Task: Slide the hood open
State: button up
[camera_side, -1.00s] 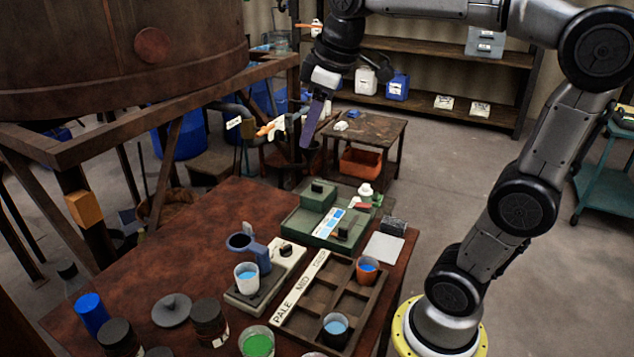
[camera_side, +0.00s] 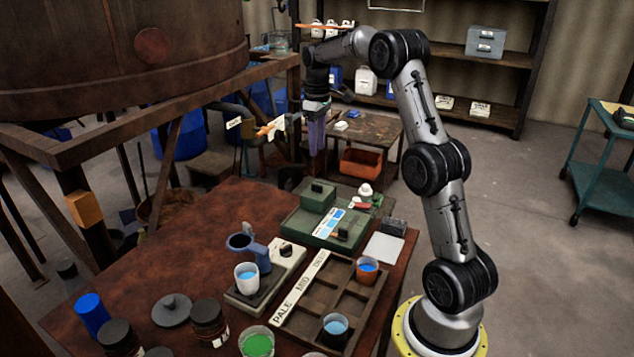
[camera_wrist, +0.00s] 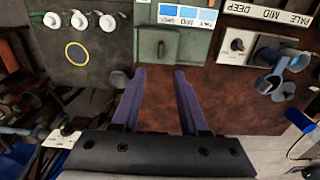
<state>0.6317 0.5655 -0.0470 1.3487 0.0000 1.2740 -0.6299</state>
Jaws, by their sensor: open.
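The green tester (camera_side: 296,226) sits on the brown table, with a strip of blue patches along its top. Its hood looks to be the raised green box (camera_side: 318,200) with a dark knob at the tester's far end. In the wrist view, the hood (camera_wrist: 195,48) shows its dark upright handle (camera_wrist: 161,48) just beyond the fingertips. My gripper (camera_side: 317,152) has purple fingers pointing down, above and behind the hood and apart from it. In the wrist view, my gripper (camera_wrist: 160,72) is open with nothing between its fingers.
A divided wooden rack (camera_side: 300,311) and a stirrer plate with a white cup (camera_side: 246,278) stand nearer. Small white bottles (camera_wrist: 80,20) sit beside the tester. A big vat (camera_side: 120,55) and its frame stand at left. Bare tabletop lies left of the tester.

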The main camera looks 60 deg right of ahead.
aim_at(317, 184)
notch_tip(317, 184, down, 12)
jog(key=shift+f, duration=0.1)
dwell(0.5)
grip_shut()
jog(key=shift+a, duration=0.1)
dwell(1.1)
